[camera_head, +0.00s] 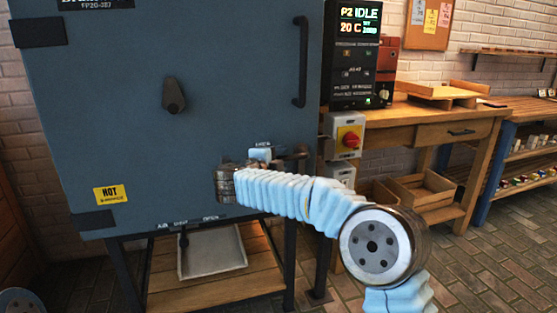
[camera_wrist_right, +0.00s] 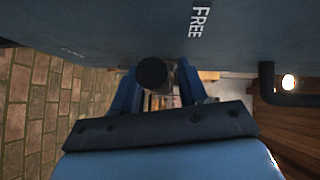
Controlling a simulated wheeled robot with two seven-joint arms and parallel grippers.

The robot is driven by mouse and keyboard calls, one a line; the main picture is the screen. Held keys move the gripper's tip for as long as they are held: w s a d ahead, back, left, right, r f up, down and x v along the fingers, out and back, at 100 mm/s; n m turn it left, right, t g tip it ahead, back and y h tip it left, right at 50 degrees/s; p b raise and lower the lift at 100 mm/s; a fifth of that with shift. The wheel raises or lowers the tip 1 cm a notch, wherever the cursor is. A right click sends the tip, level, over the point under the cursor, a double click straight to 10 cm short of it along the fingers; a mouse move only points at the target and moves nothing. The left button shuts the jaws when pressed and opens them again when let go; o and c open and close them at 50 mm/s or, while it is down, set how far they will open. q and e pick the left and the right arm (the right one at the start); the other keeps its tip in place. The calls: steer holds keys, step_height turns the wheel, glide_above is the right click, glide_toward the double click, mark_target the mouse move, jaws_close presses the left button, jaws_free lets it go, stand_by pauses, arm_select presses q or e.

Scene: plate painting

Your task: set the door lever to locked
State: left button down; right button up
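The blue-grey kiln door (camera_head: 110,130) is closed in the head view. My right arm reaches to its lower right part, and my right gripper (camera_head: 262,157) is there, mostly hidden behind the wrist. In the right wrist view, the dark round end of the door lever (camera_wrist_right: 152,73) sits between the two blue fingers of my right gripper (camera_wrist_right: 160,78). The fingers are apart, with a gap showing between the lever end and the right-hand finger. The word FREE (camera_wrist_right: 200,20) is printed on the door nearby. The lever's angle is hidden. My left gripper is out of view.
A control panel (camera_head: 356,55) reads IDLE and 20 C. A box with a red knob (camera_head: 348,138) and a wooden workbench (camera_head: 440,125) are to the right.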

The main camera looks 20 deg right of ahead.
jaws_close()
steer(key=shift+f, duration=0.15)
